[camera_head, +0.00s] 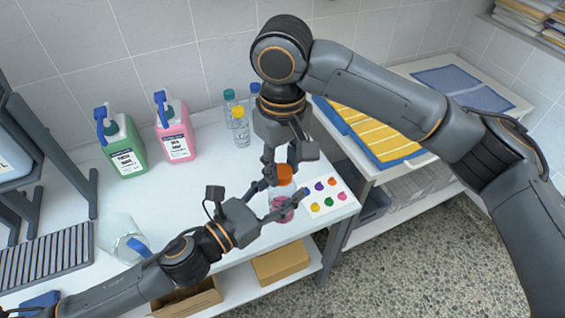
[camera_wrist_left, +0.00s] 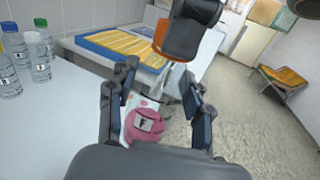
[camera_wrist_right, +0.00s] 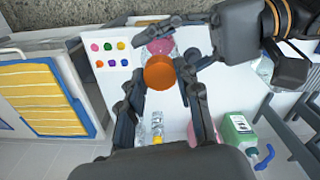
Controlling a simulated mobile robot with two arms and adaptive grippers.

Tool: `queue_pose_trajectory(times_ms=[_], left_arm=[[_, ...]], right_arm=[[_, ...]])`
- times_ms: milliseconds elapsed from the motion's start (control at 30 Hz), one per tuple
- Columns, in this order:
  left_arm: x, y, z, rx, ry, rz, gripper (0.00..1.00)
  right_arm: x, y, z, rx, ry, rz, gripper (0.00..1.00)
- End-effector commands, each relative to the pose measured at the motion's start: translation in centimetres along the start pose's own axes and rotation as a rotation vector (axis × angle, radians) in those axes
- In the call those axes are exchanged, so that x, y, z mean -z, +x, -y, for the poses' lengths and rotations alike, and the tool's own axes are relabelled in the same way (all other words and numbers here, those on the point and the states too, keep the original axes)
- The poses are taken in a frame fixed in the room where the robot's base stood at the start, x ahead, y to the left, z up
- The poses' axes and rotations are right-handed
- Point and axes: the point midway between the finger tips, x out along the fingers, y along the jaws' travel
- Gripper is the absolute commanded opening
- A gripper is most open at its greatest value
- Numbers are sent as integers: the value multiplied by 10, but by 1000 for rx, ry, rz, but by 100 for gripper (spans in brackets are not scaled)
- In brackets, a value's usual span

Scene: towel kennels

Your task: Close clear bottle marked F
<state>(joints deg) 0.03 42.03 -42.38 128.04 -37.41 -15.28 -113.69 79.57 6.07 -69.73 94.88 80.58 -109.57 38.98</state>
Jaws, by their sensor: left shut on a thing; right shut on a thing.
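The clear bottle marked F (camera_wrist_left: 143,124) holds pink liquid and has a dark F label. In the head view the bottle (camera_head: 281,208) is near the table's right front corner, partly hidden by my left gripper (camera_head: 283,201). My left gripper (camera_wrist_left: 158,112) is shut on the bottle's body. My right gripper (camera_wrist_right: 164,96) is shut on an orange cap (camera_wrist_right: 159,73). In the head view the cap (camera_head: 284,172) is above the bottle, near its mouth. I cannot tell whether cap and bottle touch.
A white card with coloured dots (camera_head: 334,209) lies right of the bottle. Small capped bottles (camera_head: 240,132), a green jug (camera_head: 124,150) and a pink jug (camera_head: 176,140) stand behind. A clear jug (camera_head: 118,232) is at left. A cart with yellow-striped towels (camera_head: 372,130) is at right.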

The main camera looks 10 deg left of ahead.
Motion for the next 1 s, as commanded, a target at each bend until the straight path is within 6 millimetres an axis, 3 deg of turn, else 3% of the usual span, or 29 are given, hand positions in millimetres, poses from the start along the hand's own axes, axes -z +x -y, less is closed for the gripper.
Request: queue_pose_trajectory(times_ms=[100,267,300,400,767,1000], left_arm=[[-1,0,1,2,0,1,0],[-1,0,1,3,0,2,0],[-1,0,1,3,0,2,0],[-1,0,1,2,0,2,0],[-1,0,0,1,0,1,0],[0,0,0,1,0,1,0]], right_arm=[[0,0,1,3,193,-1,0],[0,0,0,1,205,-2,0],[0,0,0,1,204,-2,39],[0,0,0,1,203,-2,56],[0,-4,0,0,202,-2,56],[1,-33,0,-1,201,-3,56]])
